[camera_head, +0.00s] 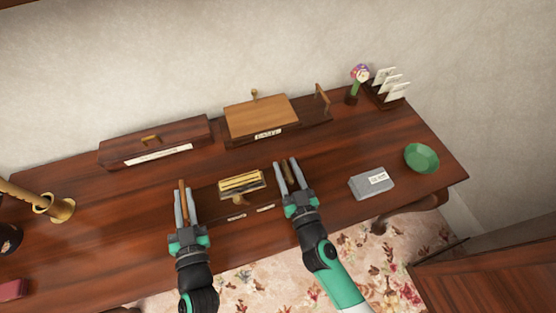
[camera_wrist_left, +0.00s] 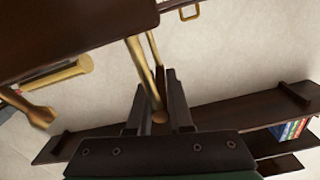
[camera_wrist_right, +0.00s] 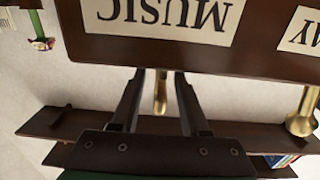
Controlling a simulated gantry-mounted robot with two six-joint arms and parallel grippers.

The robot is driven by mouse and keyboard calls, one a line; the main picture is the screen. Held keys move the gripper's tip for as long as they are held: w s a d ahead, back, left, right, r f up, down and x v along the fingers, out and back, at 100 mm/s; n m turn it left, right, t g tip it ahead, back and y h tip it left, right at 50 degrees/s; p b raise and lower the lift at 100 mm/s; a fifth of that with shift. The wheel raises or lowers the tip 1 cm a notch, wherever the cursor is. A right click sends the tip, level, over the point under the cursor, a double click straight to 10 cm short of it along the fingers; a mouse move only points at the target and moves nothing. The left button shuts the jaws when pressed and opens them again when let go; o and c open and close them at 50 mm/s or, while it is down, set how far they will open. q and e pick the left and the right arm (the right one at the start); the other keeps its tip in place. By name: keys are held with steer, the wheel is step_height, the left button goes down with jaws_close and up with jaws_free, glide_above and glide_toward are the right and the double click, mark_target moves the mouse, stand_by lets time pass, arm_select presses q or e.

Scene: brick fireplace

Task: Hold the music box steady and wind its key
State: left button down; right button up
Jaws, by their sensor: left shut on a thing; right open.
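The music box has a dark body that blends into the tabletop, with a brass mechanism (camera_head: 241,183) on top. A large MUSIC label (camera_wrist_right: 160,15) shows upside down in the right wrist view. My left gripper (camera_head: 182,198) is left of the box, shut on a brown-brass rod (camera_wrist_left: 143,70). The rod runs up to the box's edge in the left wrist view; its joint is hidden. My right gripper (camera_head: 287,172) is open at the box's right. A brass piece, probably the key (camera_wrist_right: 160,92), lies between its fingers, with gaps beside it.
A wooden-lidded box (camera_head: 262,115) and a long dark box (camera_head: 155,140) stand behind. A grey box (camera_head: 371,184) and green bowl (camera_head: 421,158) are at right, with a flower vase (camera_head: 354,92) behind.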

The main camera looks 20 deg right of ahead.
steer(key=shift+w, duration=1.25)
jaws_close()
